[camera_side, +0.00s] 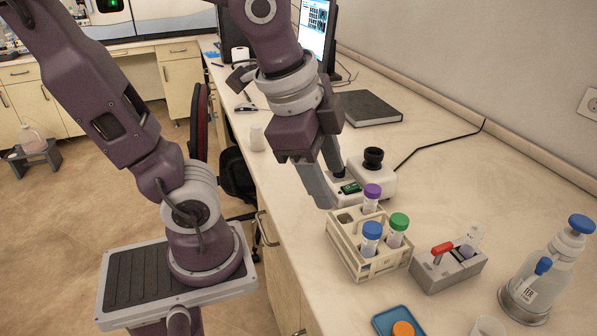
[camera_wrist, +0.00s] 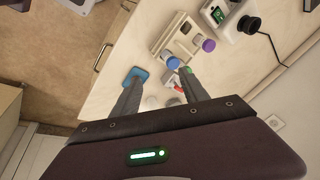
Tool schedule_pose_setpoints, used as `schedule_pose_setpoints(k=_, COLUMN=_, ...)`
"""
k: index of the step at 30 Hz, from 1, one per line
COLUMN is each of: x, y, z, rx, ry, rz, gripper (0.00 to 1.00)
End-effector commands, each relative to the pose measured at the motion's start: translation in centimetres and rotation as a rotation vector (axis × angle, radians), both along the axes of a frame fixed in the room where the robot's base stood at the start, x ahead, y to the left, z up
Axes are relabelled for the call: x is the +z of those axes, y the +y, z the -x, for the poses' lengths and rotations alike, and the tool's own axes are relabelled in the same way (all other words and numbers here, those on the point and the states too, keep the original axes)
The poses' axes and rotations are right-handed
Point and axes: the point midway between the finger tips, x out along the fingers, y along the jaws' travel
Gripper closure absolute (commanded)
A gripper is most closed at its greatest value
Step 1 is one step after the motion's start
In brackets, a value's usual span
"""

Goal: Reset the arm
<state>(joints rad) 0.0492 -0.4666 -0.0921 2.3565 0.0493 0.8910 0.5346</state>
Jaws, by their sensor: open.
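My gripper (camera_side: 327,194) is above the counter, pointing down, just left of a small white device and behind the tube rack in the side view. In the wrist view its two fingers (camera_wrist: 159,80) are spread wide apart with nothing held between them. My arm bends above the counter's left edge. The cream tube rack (camera_side: 341,256) holds a purple-capped tube (camera_side: 372,194), a green-capped tube (camera_side: 398,227) and a blue-capped tube (camera_side: 371,237). Part of the green-capped tube is hidden by a finger in the wrist view.
A white device with a black knob (camera_side: 373,157) stands behind the rack.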

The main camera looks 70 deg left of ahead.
Motion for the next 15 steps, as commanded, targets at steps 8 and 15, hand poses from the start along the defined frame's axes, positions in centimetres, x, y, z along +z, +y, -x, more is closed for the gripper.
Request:
schedule_pose_setpoints(k=8, x=0.2, y=1.8, z=4.3, rx=0.627, ry=-0.129, rz=0.320, gripper=0.48)
schedule_pose_setpoints(k=15, x=0.2, y=1.8, z=4.2, rx=0.632, ry=-0.130, rz=0.322, gripper=0.48)
